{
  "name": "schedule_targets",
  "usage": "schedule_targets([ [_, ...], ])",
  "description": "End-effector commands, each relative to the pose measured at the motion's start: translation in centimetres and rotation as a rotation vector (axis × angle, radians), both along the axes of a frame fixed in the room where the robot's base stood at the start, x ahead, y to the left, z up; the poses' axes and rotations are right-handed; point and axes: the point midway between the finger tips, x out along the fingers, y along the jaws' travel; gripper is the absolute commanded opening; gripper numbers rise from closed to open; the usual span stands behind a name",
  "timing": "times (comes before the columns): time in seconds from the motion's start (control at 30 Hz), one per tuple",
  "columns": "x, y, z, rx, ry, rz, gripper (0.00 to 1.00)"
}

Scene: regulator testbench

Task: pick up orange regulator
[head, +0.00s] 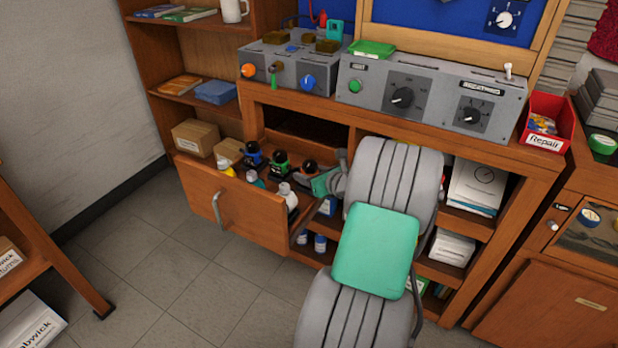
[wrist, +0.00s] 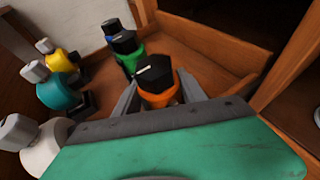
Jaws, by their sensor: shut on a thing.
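The orange regulator (wrist: 157,98) has a black knob with a white mark on top. It stands between the two grey fingers of my gripper (wrist: 160,97) in the wrist view, and the fingers are shut on it. In the head view its black top (head: 310,166) shows at the right end of the open drawer, beside my gripper (head: 312,178). Its lower part is hidden by my gripper, so I cannot tell whether it touches the drawer floor.
The open wooden drawer (head: 235,205) also holds a green regulator (wrist: 129,50), a blue one (head: 252,153), a yellow one (wrist: 57,58), a teal one (wrist: 60,92) and a white one (wrist: 45,148). The green one is close behind. The bench (head: 420,138) overhangs the drawer.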

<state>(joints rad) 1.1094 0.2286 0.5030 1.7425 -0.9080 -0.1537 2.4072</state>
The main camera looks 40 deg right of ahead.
Motion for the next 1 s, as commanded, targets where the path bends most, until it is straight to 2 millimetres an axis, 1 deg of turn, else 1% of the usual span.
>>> schedule_targets([
  [0.03, -0.01, -0.01, -0.01, 0.0, 0.0, 0.0, 0.34],
  [0.07, -0.01, -0.01, -0.01, 0.0, 0.0, 0.0, 0.32],
  [0.4, -0.02, -0.02, -0.01, 0.0, 0.0, 0.0, 0.04],
  [0.47, -0.02, -0.02, -0.01, 0.0, 0.0, 0.0, 0.0],
  [1.0, 0.03, -0.07, 0.32, -0.003, -0.003, 0.0, 0.0],
])
